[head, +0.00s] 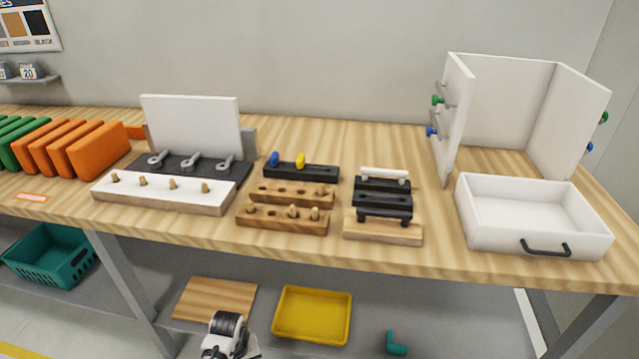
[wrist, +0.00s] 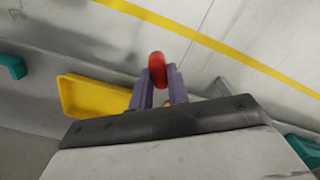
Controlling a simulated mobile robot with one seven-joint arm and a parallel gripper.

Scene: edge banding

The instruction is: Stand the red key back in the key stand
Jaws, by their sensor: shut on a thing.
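The red key (wrist: 157,65) shows in the wrist view, its rounded red head between the fingertips of my gripper (wrist: 159,82). My gripper is shut on it; the rest of the key is mostly hidden by the fingers. The key stand appears to be the black block (head: 322,173) on the workbench in the head view. A blue key (head: 274,159) and a yellow key (head: 300,161) stand upright in its left part; its right part is free of keys. In the head view only part of my arm shows at the bottom, below the bench top, and the red key is not visible there.
Wooden peg blocks (head: 283,217) lie in front of the stand. Black handle blocks (head: 384,200) are to its right, a white drawer (head: 532,240) farther right. A yellow tray (head: 312,338) and a teal basket (head: 68,266) are below the bench top (head: 200,234).

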